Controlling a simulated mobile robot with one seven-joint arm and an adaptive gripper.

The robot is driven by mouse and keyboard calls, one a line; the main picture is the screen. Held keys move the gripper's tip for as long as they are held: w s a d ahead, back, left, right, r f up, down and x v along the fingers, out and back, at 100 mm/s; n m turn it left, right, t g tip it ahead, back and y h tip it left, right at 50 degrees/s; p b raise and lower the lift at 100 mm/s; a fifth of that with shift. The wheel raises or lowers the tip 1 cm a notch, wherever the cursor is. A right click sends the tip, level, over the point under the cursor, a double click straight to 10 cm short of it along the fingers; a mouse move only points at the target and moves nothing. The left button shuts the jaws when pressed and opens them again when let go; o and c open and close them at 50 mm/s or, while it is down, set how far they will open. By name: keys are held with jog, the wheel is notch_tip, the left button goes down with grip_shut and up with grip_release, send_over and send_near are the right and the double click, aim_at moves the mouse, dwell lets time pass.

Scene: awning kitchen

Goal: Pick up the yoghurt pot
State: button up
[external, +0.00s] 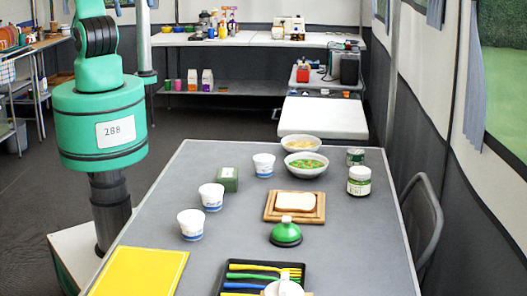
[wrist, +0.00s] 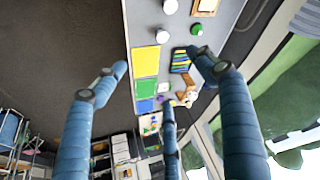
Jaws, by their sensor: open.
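Three similar white pots with blue markings, which look like yoghurt pots, stand upright on the grey table. The near pot (external: 191,224) and middle pot (external: 211,196) are on the table's left side; the far pot (external: 264,165) is beside the bowls. I cannot tell which one is meant. Two white round tops, probably pots, show small in the wrist view, one at the top edge (wrist: 169,6) and one lower (wrist: 163,35). My gripper (wrist: 158,61) has its blue fingers spread wide, empty and high above the table. It is out of the external view.
A green box (external: 228,179) stands close to the middle pot. A yellow board (external: 138,272) and a black cutlery tray (external: 222,280) lie at the near end. Bread on a wooden board (external: 318,217), a green-lidded dish (external: 286,234), bowls (external: 305,165) and a jar (external: 359,181) stand right.

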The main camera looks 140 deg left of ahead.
jog(key=w+a+f+g, duration=0.2)
jog(key=w+a+f, duration=0.1)
jog(key=w+f, duration=0.55)
jog(key=n+g+b, duration=0.1)
jog(key=g, duration=0.2)
send_over(212, 189)
notch_tip(212, 189, down, 30)
jog(key=shift+s+f, duration=0.2)
jog(key=shift+f, duration=0.2)
jog(key=shift+f, duration=0.1)
jog(key=shift+f+b, duration=0.9)
jog(key=shift+f, duration=3.3)
jog(key=shift+w+f+b, duration=0.1)
jog(key=shift+f+b, duration=0.65)
jog(key=shift+f, duration=1.85)
